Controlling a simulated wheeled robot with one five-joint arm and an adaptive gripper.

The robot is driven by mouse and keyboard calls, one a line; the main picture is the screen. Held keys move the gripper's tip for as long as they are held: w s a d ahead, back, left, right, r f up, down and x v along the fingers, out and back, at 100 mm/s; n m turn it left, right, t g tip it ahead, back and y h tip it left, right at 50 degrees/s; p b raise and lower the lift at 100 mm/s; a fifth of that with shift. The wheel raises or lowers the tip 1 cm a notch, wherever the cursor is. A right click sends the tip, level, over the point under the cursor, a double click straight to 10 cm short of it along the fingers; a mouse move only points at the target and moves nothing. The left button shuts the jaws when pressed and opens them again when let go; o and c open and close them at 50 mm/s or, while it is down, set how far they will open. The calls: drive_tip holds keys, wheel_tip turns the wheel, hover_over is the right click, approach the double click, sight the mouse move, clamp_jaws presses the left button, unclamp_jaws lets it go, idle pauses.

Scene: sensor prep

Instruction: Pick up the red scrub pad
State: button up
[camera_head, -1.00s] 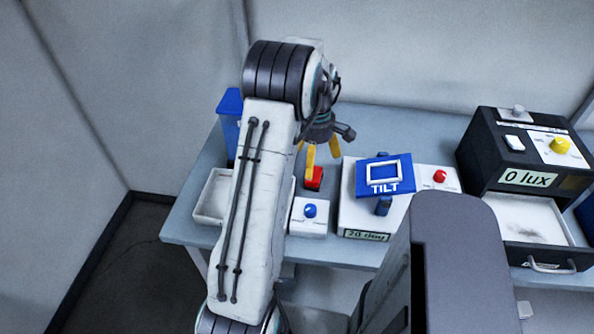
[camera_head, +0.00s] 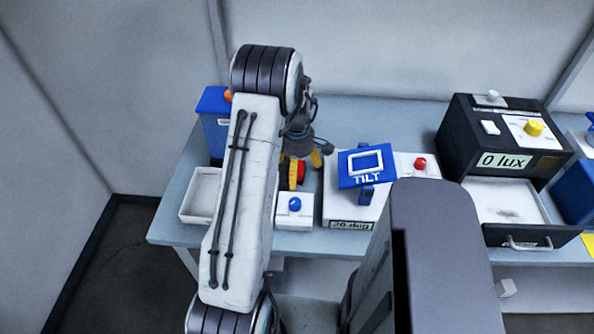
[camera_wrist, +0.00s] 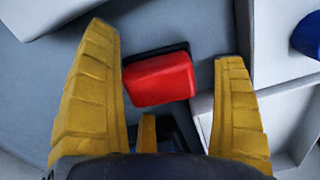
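The red scrub pad (camera_wrist: 160,77) is a small red block with a dark edge along its far side. In the head view the pad (camera_head: 301,171) shows partly behind my fingers, on the grey bench. My gripper (camera_wrist: 168,55) is open and empty, directly over the pad. It also shows in the head view (camera_head: 304,165), partly hidden by my arm. How far the fingertips are above the bench is hard to tell.
A white box with a blue knob (camera_head: 295,219) stands close in front of the pad. The TILT stand (camera_head: 345,206) is to the right, a white tray (camera_head: 187,207) to the left, and a blue bin (camera_head: 214,130) behind it. A black lux box (camera_head: 455,140) stands farther right.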

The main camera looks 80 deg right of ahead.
drive_tip(key=c, duration=1.5)
wheel_tip(320, 180, up, 10)
drive_tip(key=shift+r+b, duration=0.1)
drive_tip(key=shift+b, duration=0.3)
drive_tip(key=o, duration=0.5)
drive_tip(key=c, duration=0.5)
